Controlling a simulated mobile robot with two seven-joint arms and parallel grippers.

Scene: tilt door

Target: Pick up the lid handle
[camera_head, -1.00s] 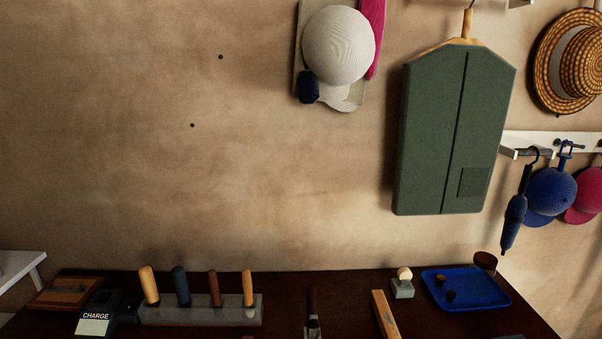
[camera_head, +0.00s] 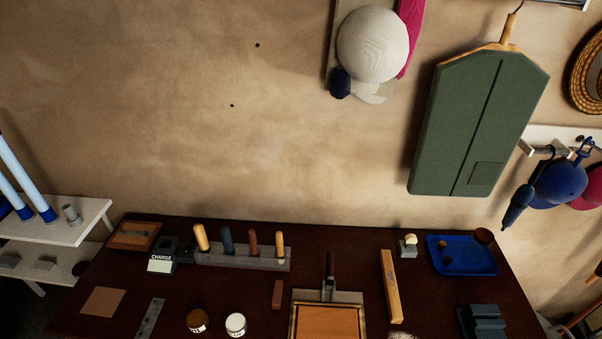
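No part that I can surely name as the lid handle shows. A flat wooden box (camera_head: 133,236) at the table's back left has a small dark fitting on its top. A framed wooden panel (camera_head: 328,318) lies at the front middle, cut by the bottom edge of the picture. A dark upright handle (camera_head: 330,266) with a metal base stands at its back edge; I cannot tell whether they are joined. Neither of my grippers is in view.
The dark table (camera_head: 350,242) also bears a rack of tool handles (camera_head: 243,256), a charger (camera_head: 165,258), two round jars, a long wooden bar (camera_head: 390,286), a blue tray (camera_head: 463,266) and grey blocks (camera_head: 484,322). White shelves (camera_head: 60,222) stand at the left.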

